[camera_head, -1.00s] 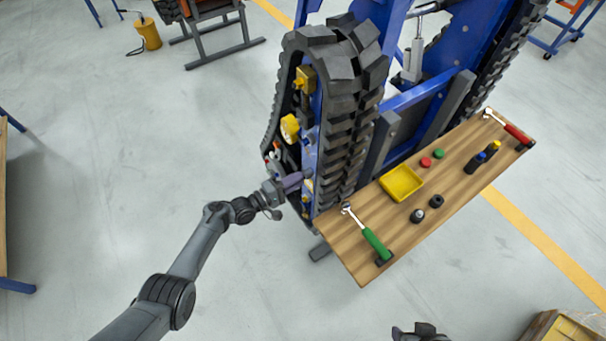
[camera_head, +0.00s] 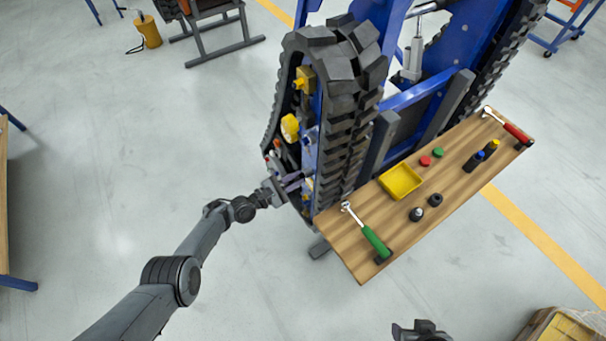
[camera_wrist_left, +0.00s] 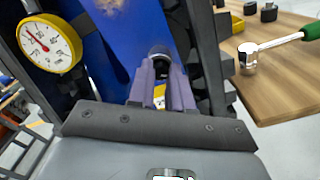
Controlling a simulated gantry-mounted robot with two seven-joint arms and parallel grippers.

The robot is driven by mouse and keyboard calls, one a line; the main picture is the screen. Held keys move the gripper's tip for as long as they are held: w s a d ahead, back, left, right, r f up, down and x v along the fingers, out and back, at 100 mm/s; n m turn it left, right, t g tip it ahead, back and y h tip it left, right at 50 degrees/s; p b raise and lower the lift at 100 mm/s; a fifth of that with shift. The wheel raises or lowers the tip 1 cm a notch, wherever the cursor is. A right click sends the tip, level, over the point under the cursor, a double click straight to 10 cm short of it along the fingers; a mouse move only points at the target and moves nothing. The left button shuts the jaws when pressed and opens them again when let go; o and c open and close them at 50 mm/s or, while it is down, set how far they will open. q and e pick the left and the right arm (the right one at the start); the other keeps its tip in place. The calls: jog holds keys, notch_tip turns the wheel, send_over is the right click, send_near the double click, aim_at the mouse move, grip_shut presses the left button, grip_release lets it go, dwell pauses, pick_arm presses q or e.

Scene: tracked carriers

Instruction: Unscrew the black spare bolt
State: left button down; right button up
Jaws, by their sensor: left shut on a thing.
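My left gripper (camera_head: 292,184) is at the side of the blue frame, inside the loop of the black rubber track (camera_head: 347,110). In the left wrist view its two purple fingers (camera_wrist_left: 160,88) point at the blue panel (camera_wrist_left: 135,35). They are shut on the black spare bolt (camera_wrist_left: 159,50), whose dark rounded end shows between the fingertips. I cannot tell how far the bolt is out of the panel. A dark part of my right arm (camera_head: 420,331) shows at the bottom edge of the head view; its jaws cannot be made out.
A round yellow gauge (camera_wrist_left: 50,43) is left of the fingers. A wooden bench (camera_head: 355,262) beside the track holds a yellow tray (camera_head: 401,181), a green-handled ratchet (camera_head: 368,232), a red-handled one (camera_head: 508,127), caps and bottles. Open grey floor lies to the left.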

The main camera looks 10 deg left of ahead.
pick_arm(q)
jog(key=c, duration=1.2)
grip_release()
